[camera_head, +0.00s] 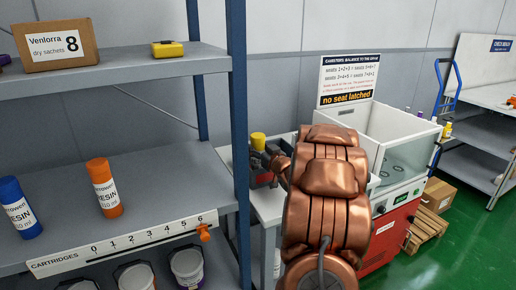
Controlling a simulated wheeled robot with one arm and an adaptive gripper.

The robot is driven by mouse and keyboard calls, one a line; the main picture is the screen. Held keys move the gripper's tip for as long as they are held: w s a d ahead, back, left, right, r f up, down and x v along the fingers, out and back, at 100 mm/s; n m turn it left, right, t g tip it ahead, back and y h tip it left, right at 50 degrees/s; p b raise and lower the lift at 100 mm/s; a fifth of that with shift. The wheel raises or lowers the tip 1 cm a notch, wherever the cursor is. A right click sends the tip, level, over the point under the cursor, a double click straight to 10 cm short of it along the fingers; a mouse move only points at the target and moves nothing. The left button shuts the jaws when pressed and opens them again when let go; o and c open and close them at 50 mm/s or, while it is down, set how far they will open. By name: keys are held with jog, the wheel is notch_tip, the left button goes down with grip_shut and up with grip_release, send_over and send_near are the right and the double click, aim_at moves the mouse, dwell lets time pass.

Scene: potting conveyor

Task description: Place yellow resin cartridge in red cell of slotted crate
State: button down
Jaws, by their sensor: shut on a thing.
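The yellow resin cartridge (258,141) shows as a yellow top above the slotted crate, left of my copper arm. My gripper (268,156) is shut on it, with the fingers partly hidden behind the arm. The dark grey slotted crate (262,181) stands on a white table just below. Some red shows at the crate, but the cells are too small and hidden to tell apart. I cannot tell whether the cartridge's lower end is inside a cell or above it.
A shelf rack at left holds a blue cartridge (20,207), an orange cartridge (104,187), a cardboard box (55,46) and white tubs below. Its blue post (238,130) stands close left of the crate. A red-and-white machine (402,165) stands right of my arm.

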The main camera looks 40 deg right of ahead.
jog(key=shift+f, duration=0.15)
jog(key=shift+c, duration=2.4)
grip_release()
jog(key=shift+s+r, duration=0.1)
jog(key=shift+r, duration=0.15)
jog(key=b+v, duration=0.1)
jog(key=v, duration=1)
jog(key=shift+s, duration=0.4)
jog(key=shift+a, duration=0.15)
